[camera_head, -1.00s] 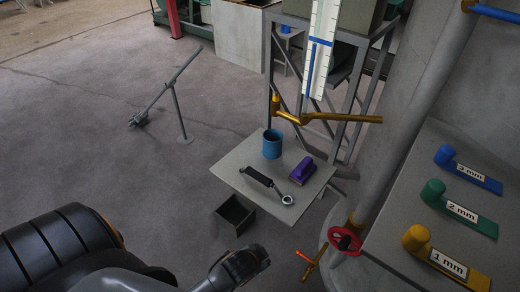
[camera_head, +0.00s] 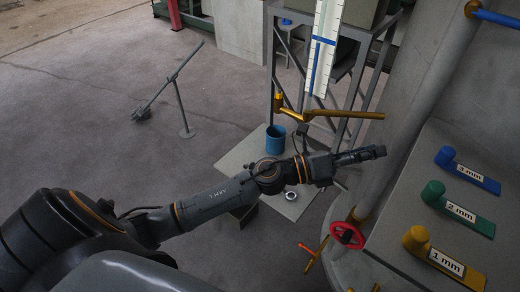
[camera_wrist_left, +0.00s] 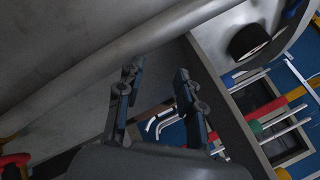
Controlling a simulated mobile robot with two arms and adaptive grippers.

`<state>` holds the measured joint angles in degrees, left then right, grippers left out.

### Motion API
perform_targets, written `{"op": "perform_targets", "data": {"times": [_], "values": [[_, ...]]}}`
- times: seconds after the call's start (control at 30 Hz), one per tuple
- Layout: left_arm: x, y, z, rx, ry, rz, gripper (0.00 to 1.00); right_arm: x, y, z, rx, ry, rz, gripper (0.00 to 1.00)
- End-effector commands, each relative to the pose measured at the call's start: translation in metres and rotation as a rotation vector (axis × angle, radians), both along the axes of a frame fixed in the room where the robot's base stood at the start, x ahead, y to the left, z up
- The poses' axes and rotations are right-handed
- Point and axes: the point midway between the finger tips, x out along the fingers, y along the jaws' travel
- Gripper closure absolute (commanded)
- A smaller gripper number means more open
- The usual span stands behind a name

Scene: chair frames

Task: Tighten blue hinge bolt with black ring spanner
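My left gripper (camera_head: 376,153) reaches out over the small grey table and past its right edge in the head view. In the left wrist view its two fingers (camera_wrist_left: 157,80) stand apart with nothing between them. Of the ring spanner, only the metal ring end (camera_head: 291,195) shows, on the table just below my left wrist. Its black handle is hidden behind my arm. I cannot make out the blue hinge bolt for certain. My right gripper is not in view.
The table (camera_head: 240,157) also bears a blue cup (camera_head: 275,138). A gold lever (camera_head: 330,114) crosses above it. A red handwheel (camera_head: 347,235) and a sloped panel with blue, green and yellow gauges (camera_head: 432,250) stand at right. The floor at left is mostly clear.

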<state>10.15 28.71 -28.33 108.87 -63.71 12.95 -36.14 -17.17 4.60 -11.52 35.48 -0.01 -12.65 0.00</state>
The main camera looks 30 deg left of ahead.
Motion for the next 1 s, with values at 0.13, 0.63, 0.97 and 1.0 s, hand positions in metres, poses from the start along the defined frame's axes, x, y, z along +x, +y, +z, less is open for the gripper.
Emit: {"op": "perform_targets", "data": {"times": [0.13,0.63,0.97,1.0], "values": [[-0.013,-0.018,-0.042,0.509,-0.254,-0.277,0.63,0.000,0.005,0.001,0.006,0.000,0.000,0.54],[-0.010,0.232,-0.155,1.808,-0.233,-1.069,0.63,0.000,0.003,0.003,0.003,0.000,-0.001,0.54],[-0.014,0.272,-0.155,1.903,-0.149,-1.158,0.63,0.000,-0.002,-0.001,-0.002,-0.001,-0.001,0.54],[-0.014,0.272,-0.159,1.902,-0.149,-1.157,0.63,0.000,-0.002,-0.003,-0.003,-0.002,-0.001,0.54]]}}
